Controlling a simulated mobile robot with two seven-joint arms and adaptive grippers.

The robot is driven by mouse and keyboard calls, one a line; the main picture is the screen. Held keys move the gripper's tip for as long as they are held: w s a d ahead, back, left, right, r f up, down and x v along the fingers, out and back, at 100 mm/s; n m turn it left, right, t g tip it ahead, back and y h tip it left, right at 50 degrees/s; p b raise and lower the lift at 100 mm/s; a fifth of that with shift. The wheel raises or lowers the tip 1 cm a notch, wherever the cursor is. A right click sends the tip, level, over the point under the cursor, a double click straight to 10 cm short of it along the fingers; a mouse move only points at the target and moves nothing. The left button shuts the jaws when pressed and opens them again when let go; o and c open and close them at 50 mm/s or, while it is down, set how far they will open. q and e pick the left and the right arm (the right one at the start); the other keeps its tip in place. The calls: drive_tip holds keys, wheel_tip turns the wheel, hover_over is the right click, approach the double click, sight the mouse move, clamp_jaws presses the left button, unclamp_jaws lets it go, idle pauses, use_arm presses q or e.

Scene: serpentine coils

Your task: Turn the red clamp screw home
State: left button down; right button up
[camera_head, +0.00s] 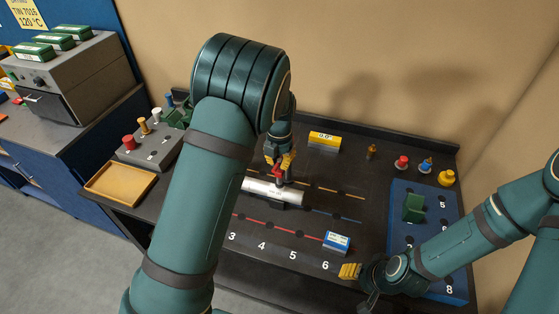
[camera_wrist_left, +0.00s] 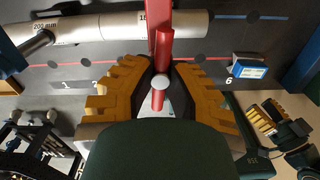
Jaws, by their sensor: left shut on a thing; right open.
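The red clamp screw (camera_head: 279,174) stands over a silver cylinder (camera_head: 258,190) lying on the dark bench. My left gripper (camera_head: 281,162) is above the cylinder, its yellow fingers shut on the screw. In the left wrist view the red screw (camera_wrist_left: 163,45) runs between the two yellow fingers of my left gripper (camera_wrist_left: 160,78), with a pale round knob end on its cross bar. The marked cylinder (camera_wrist_left: 110,28) lies behind it. My right gripper (camera_head: 357,280) is open and empty near the bench's front edge; it also shows in the left wrist view (camera_wrist_left: 268,118).
A blue box (camera_head: 336,242) stands near number 6, and a yellow box (camera_head: 324,140) stands behind. A blue panel (camera_head: 400,195) with a green block (camera_head: 413,208) is at right, with several coloured knobs behind it. A yellow tray (camera_head: 118,183) and a grey knob block (camera_head: 150,148) are at left.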

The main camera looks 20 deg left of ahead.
use_arm(q)
drive_tip(key=shift+m, duration=0.4)
